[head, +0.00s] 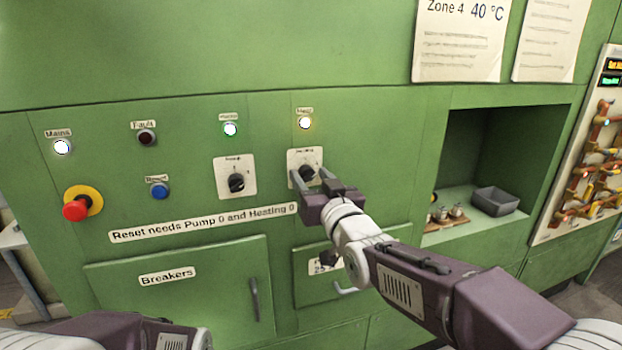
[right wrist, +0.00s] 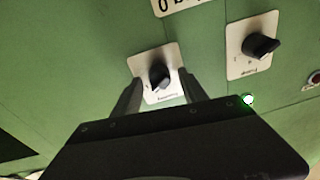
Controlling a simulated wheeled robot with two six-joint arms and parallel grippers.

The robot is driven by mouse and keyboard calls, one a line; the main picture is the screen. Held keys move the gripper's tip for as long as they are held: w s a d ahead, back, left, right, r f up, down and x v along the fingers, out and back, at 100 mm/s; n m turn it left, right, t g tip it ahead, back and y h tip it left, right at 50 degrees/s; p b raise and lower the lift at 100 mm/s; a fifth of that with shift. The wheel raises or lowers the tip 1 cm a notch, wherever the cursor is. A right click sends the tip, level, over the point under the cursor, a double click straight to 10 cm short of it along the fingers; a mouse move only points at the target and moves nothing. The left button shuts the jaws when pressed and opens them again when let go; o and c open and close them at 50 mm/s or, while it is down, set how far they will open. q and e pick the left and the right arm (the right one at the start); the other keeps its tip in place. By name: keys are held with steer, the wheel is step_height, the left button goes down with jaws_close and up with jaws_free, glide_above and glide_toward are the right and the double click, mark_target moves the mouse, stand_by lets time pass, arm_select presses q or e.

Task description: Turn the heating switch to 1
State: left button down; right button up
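The heating switch (head: 308,171) is a black knob on a white plate, partly hidden by my right gripper in the head view. The right wrist view, turned upside down, shows its knob (right wrist: 159,77) between the fingers. My right gripper (right wrist: 159,91) is open, with one finger on each side of the knob. Clear contact with the knob does not show. In the head view the right gripper (head: 312,181) reaches the plate from below right. Which mark the knob points to is too small to tell. Only part of my left arm shows at the bottom left; its gripper is out of view.
The pump switch (head: 236,183) sits left of the heating switch. A red emergency button (head: 76,209) and blue reset button (head: 159,191) are farther left. A recess with a grey bin (head: 495,201) lies right.

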steer(key=v, duration=0.9)
steer(key=shift+b, duration=0.3)
